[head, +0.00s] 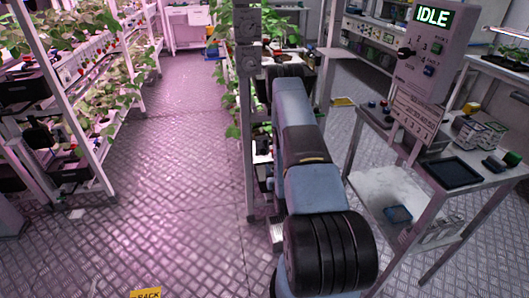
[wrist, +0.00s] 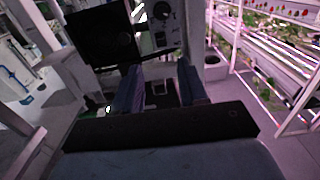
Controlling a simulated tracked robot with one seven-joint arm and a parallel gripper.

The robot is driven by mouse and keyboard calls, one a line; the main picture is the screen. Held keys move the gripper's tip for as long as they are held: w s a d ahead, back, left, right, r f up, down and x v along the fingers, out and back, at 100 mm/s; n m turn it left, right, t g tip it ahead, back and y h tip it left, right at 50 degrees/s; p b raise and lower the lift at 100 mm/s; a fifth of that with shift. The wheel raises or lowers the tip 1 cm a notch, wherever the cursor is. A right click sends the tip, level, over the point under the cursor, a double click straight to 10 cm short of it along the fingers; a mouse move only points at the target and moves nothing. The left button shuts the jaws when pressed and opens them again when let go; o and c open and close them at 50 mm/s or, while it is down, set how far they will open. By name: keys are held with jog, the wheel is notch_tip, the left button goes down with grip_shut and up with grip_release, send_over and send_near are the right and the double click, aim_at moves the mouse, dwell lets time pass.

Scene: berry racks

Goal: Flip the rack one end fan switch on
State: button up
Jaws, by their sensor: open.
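My gripper (wrist: 160,76) shows in the wrist view with its two dark blue-grey fingers apart and nothing visible between them. Beyond the fingertips is a light panel (wrist: 171,36) with a round dark dial and small marks, beside a large dark box (wrist: 100,36). I cannot tell for sure which part is the fan switch. In the head view a grey rack end post (head: 247,130) carries small grey boxes (head: 247,27) with round fittings near its top. My arm reaches forward beside this post, and it hides my gripper there.
A control box (head: 432,50) reading IDLE stands at the right above a white cart (head: 385,188) with a black tray (head: 450,172). A plant rack (head: 72,98) lines the left. The patterned floor aisle (head: 180,150) between is clear.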

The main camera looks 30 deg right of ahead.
aim_at(266, 145)
jog(key=x, duration=1.3)
jog(key=shift+w+f, duration=0.1)
jog(key=shift+w, duration=0.2)
